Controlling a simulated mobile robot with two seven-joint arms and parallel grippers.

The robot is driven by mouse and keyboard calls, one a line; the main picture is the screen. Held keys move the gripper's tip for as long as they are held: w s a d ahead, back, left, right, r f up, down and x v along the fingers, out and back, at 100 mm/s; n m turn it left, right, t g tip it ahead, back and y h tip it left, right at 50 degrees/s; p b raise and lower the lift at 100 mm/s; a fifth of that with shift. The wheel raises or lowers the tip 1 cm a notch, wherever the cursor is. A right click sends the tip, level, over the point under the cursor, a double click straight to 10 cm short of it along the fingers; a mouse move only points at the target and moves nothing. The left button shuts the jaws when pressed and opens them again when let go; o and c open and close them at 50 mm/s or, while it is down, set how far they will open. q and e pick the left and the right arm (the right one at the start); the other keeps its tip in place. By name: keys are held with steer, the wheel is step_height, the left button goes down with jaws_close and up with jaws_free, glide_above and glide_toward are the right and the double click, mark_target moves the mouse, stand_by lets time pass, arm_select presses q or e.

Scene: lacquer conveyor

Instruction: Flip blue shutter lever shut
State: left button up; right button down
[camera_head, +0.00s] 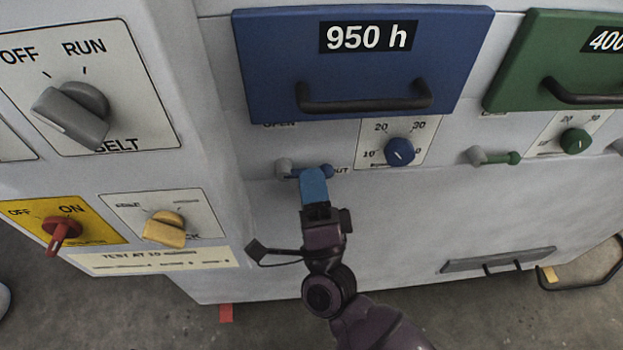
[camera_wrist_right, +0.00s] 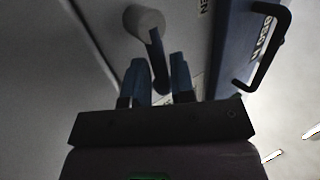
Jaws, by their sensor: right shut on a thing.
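The blue shutter lever (camera_head: 328,171) sits below the blue drawer. Its grey pivot (camera_head: 284,166) is at the left, and the lever points right toward a partly hidden label ending in "UT". An "OPEN" label, partly covered, is above it. My right gripper (camera_head: 314,180) is at the lever, its blue fingers covering part of it. In the right wrist view the lever (camera_wrist_right: 157,52) runs down from the pivot, with its end between the fingers of my right gripper (camera_wrist_right: 160,82), which is shut on it. My left gripper is not in view.
The blue drawer (camera_head: 270,60) marked "950 h" has a dark handle (camera_head: 365,104) above the lever. A blue dial (camera_head: 399,152) is close at the right. A green lever (camera_head: 495,156) is farther right. A panel with a belt switch (camera_head: 75,113), red switch (camera_head: 62,230) and yellow knob (camera_head: 164,227) juts out left.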

steer(key=shift+d, duration=0.1)
steer(key=c, duration=1.3)
jaws_free()
steer(key=shift+v, duration=5.45)
